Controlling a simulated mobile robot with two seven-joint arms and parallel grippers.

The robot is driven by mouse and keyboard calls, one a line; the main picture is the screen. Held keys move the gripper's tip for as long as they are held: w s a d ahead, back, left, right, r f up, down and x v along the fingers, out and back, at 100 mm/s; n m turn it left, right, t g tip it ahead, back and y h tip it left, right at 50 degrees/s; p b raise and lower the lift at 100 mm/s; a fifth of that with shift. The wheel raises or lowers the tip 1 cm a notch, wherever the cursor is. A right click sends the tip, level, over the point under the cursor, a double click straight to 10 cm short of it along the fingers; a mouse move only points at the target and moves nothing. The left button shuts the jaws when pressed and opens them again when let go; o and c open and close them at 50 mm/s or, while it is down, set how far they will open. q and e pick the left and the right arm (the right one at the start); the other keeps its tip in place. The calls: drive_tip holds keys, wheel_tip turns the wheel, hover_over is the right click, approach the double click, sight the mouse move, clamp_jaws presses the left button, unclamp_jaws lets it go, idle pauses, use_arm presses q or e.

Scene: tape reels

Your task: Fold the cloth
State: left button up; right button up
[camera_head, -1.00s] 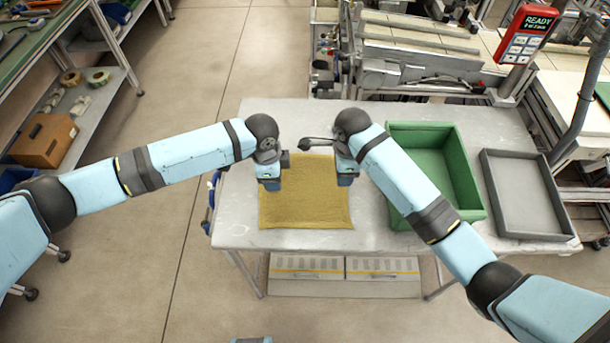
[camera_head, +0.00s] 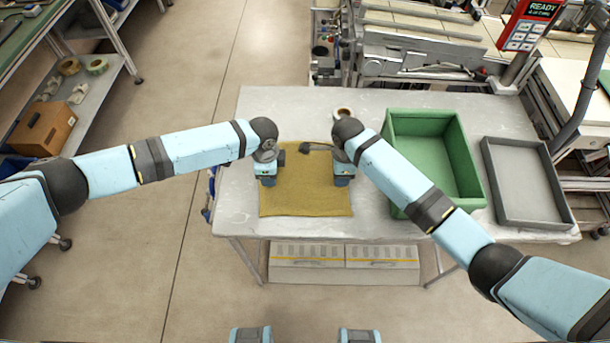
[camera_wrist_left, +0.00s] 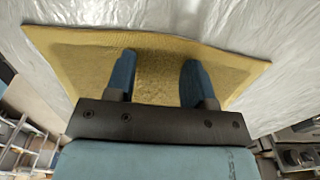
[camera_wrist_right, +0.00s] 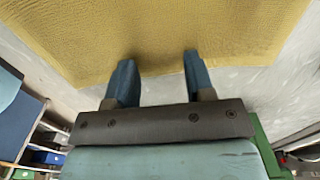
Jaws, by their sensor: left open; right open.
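The mustard-yellow cloth (camera_head: 305,195) lies spread out and flat on the pale table. My left gripper (camera_head: 268,180) is open and empty above the cloth's left part. In the left wrist view, the open fingers (camera_wrist_left: 158,75) point down over the cloth (camera_wrist_left: 155,85). My right gripper (camera_head: 342,181) is open and empty above the cloth's right side. In the right wrist view, its fingertips (camera_wrist_right: 160,62) overlap a cloth edge, with cloth (camera_wrist_right: 160,30) beyond them. I cannot tell whether any finger touches the cloth. My right arm partly hides the cloth's far right corner.
A green open box (camera_head: 475,175) and a shallow grey tray (camera_head: 568,205) stand right of the cloth on the table (camera_head: 235,225). A tape reel (camera_head: 344,112) sits behind my right wrist. A red READY display (camera_head: 528,25) is at upper right. Bare tabletop surrounds the cloth.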

use_arm(q)
drive_tip(key=shift+f, duration=0.25)
use_arm(e)
drive_tip(key=shift+f, duration=0.2)
use_arm(q)
drive_tip(key=shift+r, duration=0.1)
use_arm(e)
drive_tip(key=shift+r, duration=0.1)
use_arm(q)
clamp_jaws()
use_arm(e)
clamp_jaws()
use_arm(q)
drive_tip(key=shift+r, duration=0.1)
